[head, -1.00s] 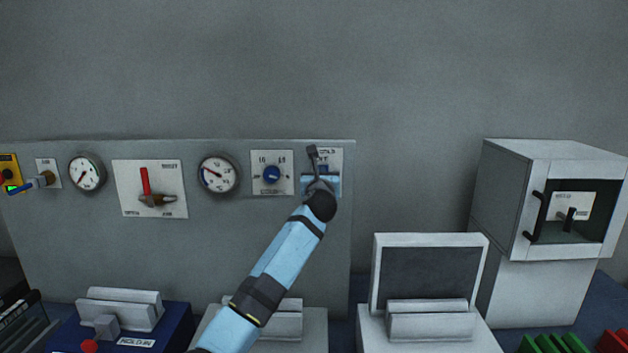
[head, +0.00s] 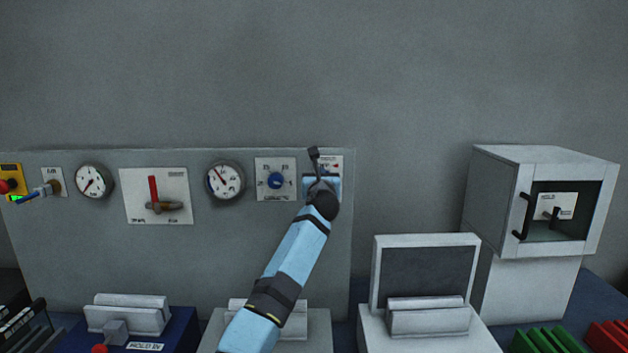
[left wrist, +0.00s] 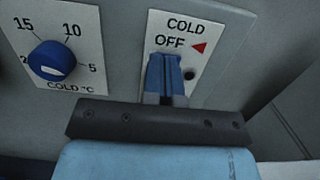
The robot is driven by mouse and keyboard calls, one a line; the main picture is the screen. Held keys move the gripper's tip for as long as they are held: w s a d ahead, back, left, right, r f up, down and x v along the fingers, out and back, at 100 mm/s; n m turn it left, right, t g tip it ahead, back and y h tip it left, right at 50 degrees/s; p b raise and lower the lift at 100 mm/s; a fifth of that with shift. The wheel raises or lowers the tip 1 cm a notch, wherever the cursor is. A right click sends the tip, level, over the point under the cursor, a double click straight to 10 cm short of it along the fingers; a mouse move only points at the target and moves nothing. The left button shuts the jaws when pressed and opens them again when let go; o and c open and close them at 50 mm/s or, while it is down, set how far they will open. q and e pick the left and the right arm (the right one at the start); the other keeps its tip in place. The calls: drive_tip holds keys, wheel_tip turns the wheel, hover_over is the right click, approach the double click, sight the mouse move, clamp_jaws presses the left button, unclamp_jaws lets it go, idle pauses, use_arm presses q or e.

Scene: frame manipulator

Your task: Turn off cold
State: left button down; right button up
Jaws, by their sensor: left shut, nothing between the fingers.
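The white COLD OFF plate (left wrist: 205,50) is at the right end of the grey panel, with a red triangle beside the word OFF. In the head view the plate (head: 336,162) is mostly covered by my arm. My left gripper (left wrist: 168,60) is shut and empty, its blue fingers together in front of the plate just below OFF. I cannot tell whether the fingertips touch it. A small dark round spot (left wrist: 190,75) shows right of the fingers. Any switch behind the fingers is hidden. My right gripper is not in view.
A blue COLD °C knob (left wrist: 52,62) sits left of the plate; it also shows in the head view (head: 275,180). Further left are a round gauge (head: 225,180) and a red-handled lever (head: 154,190). A white box cabinet (head: 500,195) stands to the right.

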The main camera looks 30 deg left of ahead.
use_arm(q)
drive_tip(key=s+d+r+b, duration=0.2)
drive_tip(key=s+d, duration=0.2)
drive_tip(key=s, duration=0.6)
drive_tip(key=shift+s+d+r, duration=0.15)
drive_tip(key=shift+d+r, duration=0.15)
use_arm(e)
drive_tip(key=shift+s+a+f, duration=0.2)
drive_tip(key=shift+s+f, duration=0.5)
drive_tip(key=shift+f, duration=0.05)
use_arm(q)
drive_tip(key=shift+s, duration=0.1)
